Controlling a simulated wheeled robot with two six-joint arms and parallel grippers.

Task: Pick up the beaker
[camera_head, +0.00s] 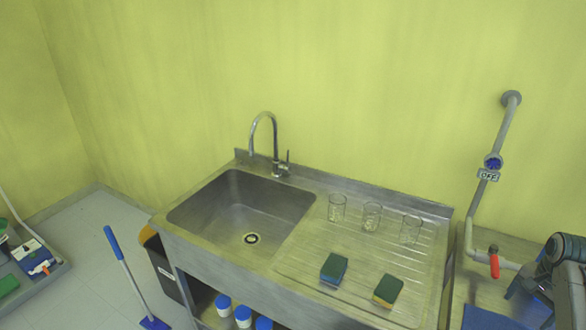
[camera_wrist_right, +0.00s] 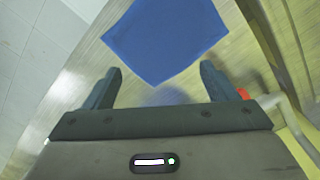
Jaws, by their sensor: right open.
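Three clear glass beakers stand upright in a row on the ribbed drainboard in the head view: a left one (camera_head: 337,208), a middle one (camera_head: 371,216) and a right one (camera_head: 410,230). My right arm enters at the right edge of the head view, well to the right of the beakers. My right gripper (camera_wrist_right: 158,92) shows in the right wrist view with its two fingers apart and nothing between them. No beaker shows in that wrist view. My left gripper is not in view.
A steel sink (camera_head: 240,215) with a tall faucet (camera_head: 265,135) lies left of the drainboard. Two sponges (camera_head: 333,269) (camera_head: 387,290) lie in front of the beakers. A pipe with a red valve handle (camera_head: 494,262) stands at right. A blue cloth (camera_wrist_right: 165,38) lies below my right gripper.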

